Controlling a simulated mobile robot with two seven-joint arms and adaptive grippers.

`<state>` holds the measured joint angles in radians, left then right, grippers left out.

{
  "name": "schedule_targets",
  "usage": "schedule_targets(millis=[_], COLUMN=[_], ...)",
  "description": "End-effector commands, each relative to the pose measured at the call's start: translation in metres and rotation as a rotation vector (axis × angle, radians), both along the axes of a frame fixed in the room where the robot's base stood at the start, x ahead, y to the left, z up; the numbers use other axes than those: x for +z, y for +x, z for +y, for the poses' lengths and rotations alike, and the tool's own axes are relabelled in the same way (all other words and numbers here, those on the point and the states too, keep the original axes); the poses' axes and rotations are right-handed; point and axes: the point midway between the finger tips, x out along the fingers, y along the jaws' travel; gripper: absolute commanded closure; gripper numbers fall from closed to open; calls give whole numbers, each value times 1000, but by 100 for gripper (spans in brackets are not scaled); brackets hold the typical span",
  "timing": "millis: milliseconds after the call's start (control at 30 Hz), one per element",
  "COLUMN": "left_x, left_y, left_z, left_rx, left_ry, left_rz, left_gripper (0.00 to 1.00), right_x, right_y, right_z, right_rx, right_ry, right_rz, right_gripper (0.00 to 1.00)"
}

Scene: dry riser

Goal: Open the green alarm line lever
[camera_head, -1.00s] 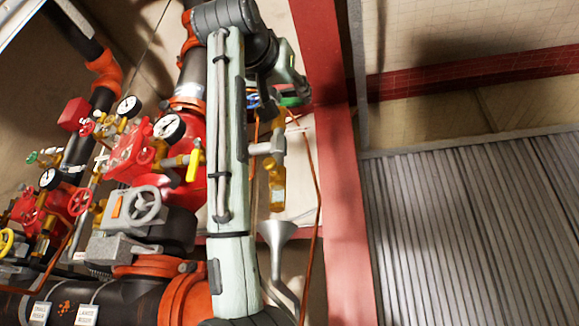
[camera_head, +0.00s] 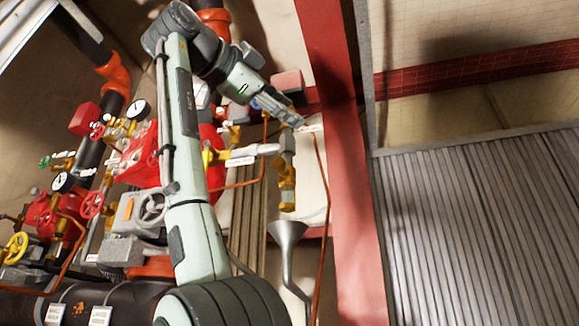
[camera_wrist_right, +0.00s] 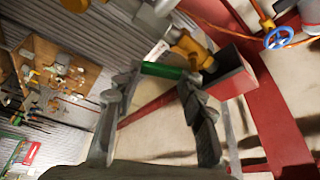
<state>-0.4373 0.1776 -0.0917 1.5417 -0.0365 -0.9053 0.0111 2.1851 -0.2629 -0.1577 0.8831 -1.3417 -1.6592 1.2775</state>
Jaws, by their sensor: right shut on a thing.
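The green alarm line lever (camera_wrist_right: 162,71) shows in the right wrist view as a short green bar beside a brass valve (camera_wrist_right: 190,47). My right gripper (camera_wrist_right: 160,82) has its fingers on either side of the lever and is shut on it. In the head view my right gripper (camera_head: 297,119) is at the upper middle, close to the red post, and it hides the lever. A white tag (camera_head: 311,128) shows just beyond its fingertips. My left gripper is not in view.
A red post (camera_head: 340,140) stands right of the gripper. A red box (camera_wrist_right: 230,73) is beside the brass valve. Below are a vertical brass fitting (camera_head: 287,185), a grey funnel (camera_head: 287,232) and a thin copper pipe (camera_head: 320,200). Red valves and gauges crowd the left. Ribbed grey flooring lies right.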

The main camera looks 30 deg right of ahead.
Motion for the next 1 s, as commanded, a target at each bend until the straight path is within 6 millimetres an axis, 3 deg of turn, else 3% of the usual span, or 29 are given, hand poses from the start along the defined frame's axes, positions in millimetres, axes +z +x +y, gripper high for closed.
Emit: schedule_targets(millis=[400, 1000], left_x=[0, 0], left_y=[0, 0], left_z=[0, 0], left_rx=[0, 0], left_ry=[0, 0], left_rz=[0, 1], left_gripper=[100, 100], right_x=[-3, -4], right_y=[9, 14], right_z=[9, 13], right_rx=[-1, 1], right_ry=[218, 307], right_rz=[-251, -358], right_gripper=[89, 89])
